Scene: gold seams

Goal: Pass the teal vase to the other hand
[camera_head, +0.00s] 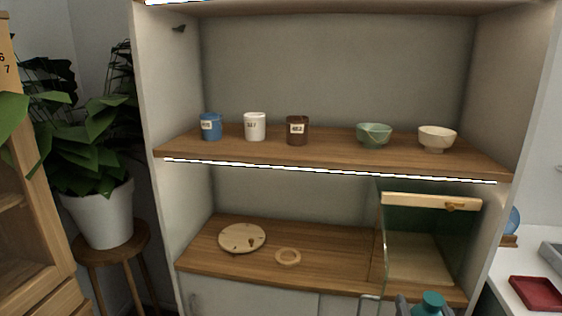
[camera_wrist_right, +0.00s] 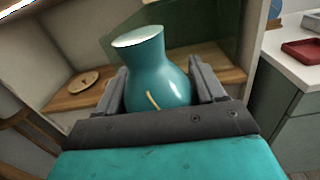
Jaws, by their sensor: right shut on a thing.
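The teal vase (camera_wrist_right: 158,75) stands between the fingers of my right gripper (camera_wrist_right: 165,88) in the right wrist view. It has a flared neck, a round body and a short gold seam on its side. The fingers are shut on its body. In the head view the top of the vase (camera_head: 431,303) and the tips of my right gripper (camera_head: 425,309) show at the bottom edge, right of centre, in front of the cabinet. The rest of the vase is cut off there. My left gripper is not in either view.
An upper shelf (camera_head: 330,150) holds blue, white and brown cups and two bowls. The lower shelf (camera_head: 330,258) holds a round wooden plate (camera_head: 242,238), a ring (camera_head: 288,256) and a glass-sided case (camera_head: 430,201). A red tray (camera_head: 537,293) lies on the right counter. A potted plant (camera_head: 100,215) stands left.

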